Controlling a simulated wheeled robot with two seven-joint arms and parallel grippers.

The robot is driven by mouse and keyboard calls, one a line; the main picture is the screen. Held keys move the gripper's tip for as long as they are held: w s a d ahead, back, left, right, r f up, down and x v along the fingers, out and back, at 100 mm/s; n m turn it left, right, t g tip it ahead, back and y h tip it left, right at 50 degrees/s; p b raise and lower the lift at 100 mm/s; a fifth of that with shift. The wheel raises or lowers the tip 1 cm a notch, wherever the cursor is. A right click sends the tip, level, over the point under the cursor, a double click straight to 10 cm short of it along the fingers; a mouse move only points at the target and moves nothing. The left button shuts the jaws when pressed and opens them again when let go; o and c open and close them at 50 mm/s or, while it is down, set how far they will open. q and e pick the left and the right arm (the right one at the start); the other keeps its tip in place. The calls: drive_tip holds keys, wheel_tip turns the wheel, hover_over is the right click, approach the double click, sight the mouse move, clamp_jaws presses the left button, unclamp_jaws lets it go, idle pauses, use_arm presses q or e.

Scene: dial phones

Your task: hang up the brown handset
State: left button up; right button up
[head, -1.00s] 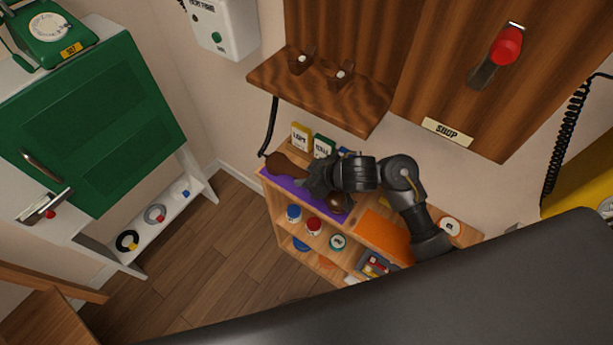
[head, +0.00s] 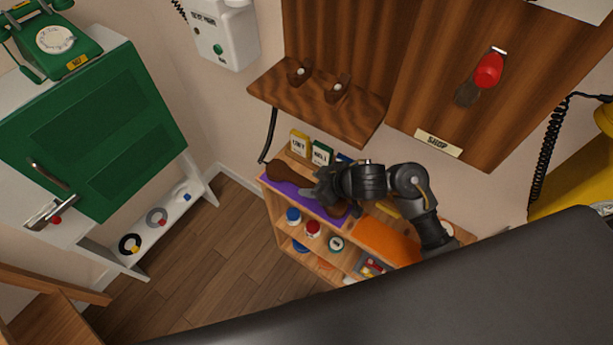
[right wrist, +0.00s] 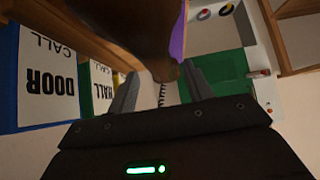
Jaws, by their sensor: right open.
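The brown handset (head: 288,173) lies on a purple mat (head: 306,204) on top of the low wooden shelf unit. My right gripper (head: 318,190) is over the handset's middle and hides part of it. In the right wrist view the gripper (right wrist: 160,72) is open, and the dark brown handset (right wrist: 145,30) reaches between its fingers; contact cannot be told. A brown wooden wall ledge (head: 318,105) with two empty cradle prongs (head: 300,73) is above. A black cord (head: 269,135) hangs from the ledge's left end toward the handset. My left gripper is out of view.
Label cards (head: 321,153) stand behind the handset, close to my right gripper. An orange mat (head: 388,240) lies to its right. A red handset (head: 488,71) hangs on the wall panel. A green phone (head: 57,40) stands on the left cabinet. The floor (head: 200,270) is clear.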

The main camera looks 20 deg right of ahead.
drive_tip(key=p+v, duration=0.3)
drive_tip(key=v, duration=0.2)
drive_tip(key=shift+w+a+r+p, duration=0.1)
drive_tip(key=shift+r+p, duration=0.05)
drive_tip(key=shift+p, duration=0.2)
drive_tip(key=shift+p+v, duration=0.75)
drive_tip(key=shift+v, duration=0.2)
